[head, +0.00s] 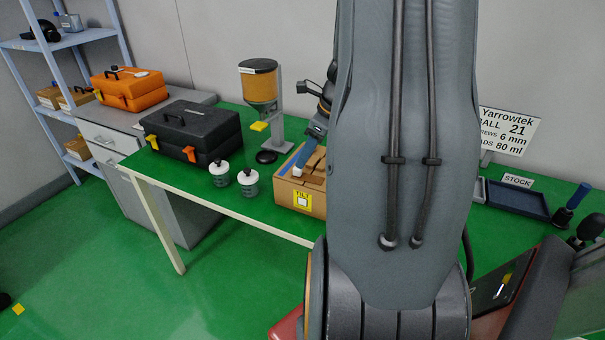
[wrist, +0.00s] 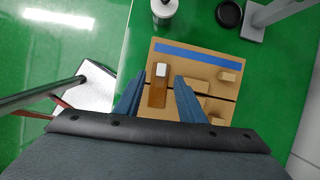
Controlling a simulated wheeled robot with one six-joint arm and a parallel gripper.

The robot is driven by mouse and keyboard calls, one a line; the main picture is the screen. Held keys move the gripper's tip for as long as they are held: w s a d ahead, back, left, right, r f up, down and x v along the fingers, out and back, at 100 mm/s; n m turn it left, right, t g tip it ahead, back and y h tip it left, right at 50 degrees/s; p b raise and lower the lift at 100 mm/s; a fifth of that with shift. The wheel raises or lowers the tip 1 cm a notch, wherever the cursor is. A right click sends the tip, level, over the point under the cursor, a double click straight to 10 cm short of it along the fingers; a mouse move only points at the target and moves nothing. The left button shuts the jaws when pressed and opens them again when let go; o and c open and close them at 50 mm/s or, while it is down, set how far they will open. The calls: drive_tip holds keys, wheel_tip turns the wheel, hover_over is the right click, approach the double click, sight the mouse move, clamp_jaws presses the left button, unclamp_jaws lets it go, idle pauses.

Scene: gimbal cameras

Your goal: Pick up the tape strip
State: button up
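The tape strip appears to be the long, flat blue strip (wrist: 197,55) in the wrist view. It lies along the upper edge of the cardboard box (wrist: 229,105). The box also shows in the head view (head: 312,204), with a yellow-and-white label on its front. My gripper (wrist: 160,77) is open, its two blue fingers apart and pointing toward the strip. The fingertips appear short of the strip. In the head view, my arm hides much of the box.
A dispenser (head: 262,95) stands behind, and a black toolbox (head: 191,132) lies left. A dark tray (head: 517,200) is at right.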

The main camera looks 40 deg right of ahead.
sight(308, 175)
drive_tip(key=shift+p+x, duration=0.65)
drive_tip(key=shift+x, duration=1.95)
drive_tip(key=shift+d, duration=0.15)
drive_tip(key=shift+c, duration=0.2)
clamp_jaws()
